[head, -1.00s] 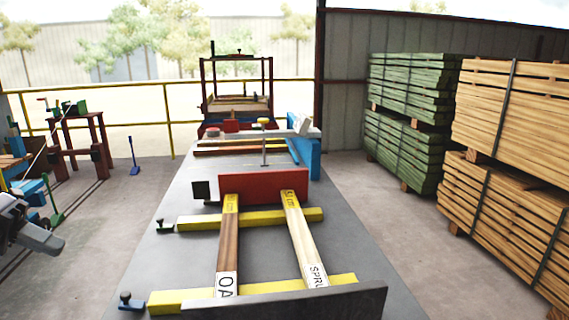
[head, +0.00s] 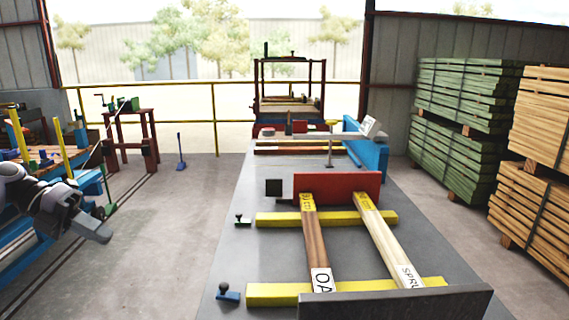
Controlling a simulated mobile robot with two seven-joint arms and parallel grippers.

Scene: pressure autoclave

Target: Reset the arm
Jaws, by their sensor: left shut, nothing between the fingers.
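My left gripper (head: 95,231) shows at the left of the head view, over the floor and left of the grey table. Its fingers are together with nothing held, and it touches nothing that I can see. Part of my left arm (head: 30,195) reaches in from the left edge. My right gripper is out of view.
A long grey table (head: 225,265) carries an oak board (head: 315,235) and a spruce board (head: 383,235) on yellow bars (head: 270,293), between a red block (head: 338,187) and a dark plate (head: 400,304). Stacked green timber (head: 460,95) stands right. A workbench (head: 75,155) is at left.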

